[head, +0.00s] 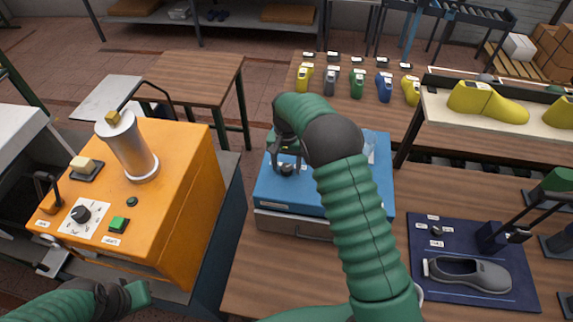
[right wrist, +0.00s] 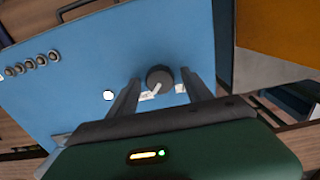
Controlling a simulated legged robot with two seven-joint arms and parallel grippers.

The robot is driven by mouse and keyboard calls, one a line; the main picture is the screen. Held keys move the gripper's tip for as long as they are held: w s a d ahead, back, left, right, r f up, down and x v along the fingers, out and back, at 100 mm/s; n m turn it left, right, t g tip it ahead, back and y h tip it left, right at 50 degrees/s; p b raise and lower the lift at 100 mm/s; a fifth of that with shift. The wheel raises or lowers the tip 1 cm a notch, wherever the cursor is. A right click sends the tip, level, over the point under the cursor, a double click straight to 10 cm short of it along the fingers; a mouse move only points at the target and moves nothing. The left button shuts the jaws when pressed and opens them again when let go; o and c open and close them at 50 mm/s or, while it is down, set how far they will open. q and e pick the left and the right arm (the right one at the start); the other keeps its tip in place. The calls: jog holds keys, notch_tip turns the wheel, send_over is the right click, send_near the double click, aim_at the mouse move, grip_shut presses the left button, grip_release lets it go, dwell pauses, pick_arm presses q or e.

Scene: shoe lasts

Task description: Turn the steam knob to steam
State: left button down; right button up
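A blue box (head: 262,192) stands on the wooden table, with a dark round knob (head: 286,169) on its top. In the right wrist view the knob (right wrist: 159,77) has a white pointer and pale labels beside it, too small to read. My right gripper (head: 285,150) is over the box, fingers pointing down. In the wrist view its fingers (right wrist: 161,86) stand apart on either side of the knob, with gaps showing. My left gripper (head: 137,295) is low at the left, in front of the orange machine; its fingers are not clear.
The orange machine (head: 190,200) at left carries a dial knob (head: 80,214), a green button (head: 118,224) and a metal cylinder (head: 130,145). A navy mat (head: 500,295) with a grey shoe (head: 468,273) lies at right.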

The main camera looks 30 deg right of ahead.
aim_at(286, 167)
jog(key=shift+r, duration=0.1)
jog(key=shift+w+r, duration=0.1)
jog(key=shift+r, duration=0.25)
notch_tip(286, 167, up, 16)
jog(key=b, duration=0.2)
jog(key=shift+b, duration=0.4)
